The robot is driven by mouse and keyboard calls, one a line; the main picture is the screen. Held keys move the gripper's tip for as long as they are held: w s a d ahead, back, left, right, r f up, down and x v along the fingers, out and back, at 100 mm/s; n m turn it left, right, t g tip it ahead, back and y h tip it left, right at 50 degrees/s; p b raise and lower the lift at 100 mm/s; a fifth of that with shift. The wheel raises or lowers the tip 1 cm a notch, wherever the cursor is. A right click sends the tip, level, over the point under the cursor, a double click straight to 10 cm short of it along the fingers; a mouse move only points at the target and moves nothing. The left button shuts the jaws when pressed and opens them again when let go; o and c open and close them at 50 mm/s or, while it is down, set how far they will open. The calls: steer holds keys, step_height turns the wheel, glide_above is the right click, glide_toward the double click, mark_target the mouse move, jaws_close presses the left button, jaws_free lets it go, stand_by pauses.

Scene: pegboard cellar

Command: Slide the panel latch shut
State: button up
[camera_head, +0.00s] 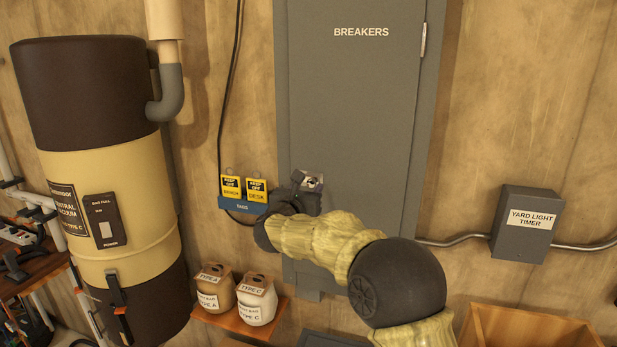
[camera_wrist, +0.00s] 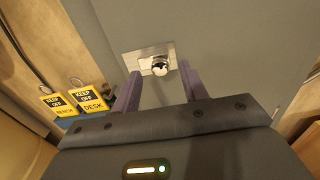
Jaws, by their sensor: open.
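The grey breaker panel (camera_head: 355,95) fills the middle of the head view, with its door closed against the frame. The latch (camera_wrist: 150,62) is a bright metal plate with a round knob, near the door's left edge. In the head view the latch (camera_head: 313,182) is partly hidden by my gripper. My gripper (camera_wrist: 160,82) is open and empty. Its two fingers point at the panel, one on either side of the knob in the wrist view. I cannot tell how far the fingertips are from the panel, and no touch shows.
Yellow "keep off" tags (camera_head: 244,188) hang on a blue rack just left of the latch. A vacuum canister (camera_head: 95,180) stands left, and a timer box (camera_head: 525,222) is on the right wall.

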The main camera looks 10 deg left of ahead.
steer(key=shift+w+p, duration=0.3)
steer(key=shift+w, duration=0.65)
steer(key=shift+c, duration=0.4)
jaws_close()
steer(key=a+b, duration=0.1)
steer(key=a, duration=0.2)
steer(key=shift+a+r, duration=0.1)
steer(key=shift+o, duration=0.4)
jaws_free()
steer(key=shift+a, duration=0.15)
steer(key=shift+b, duration=0.3)
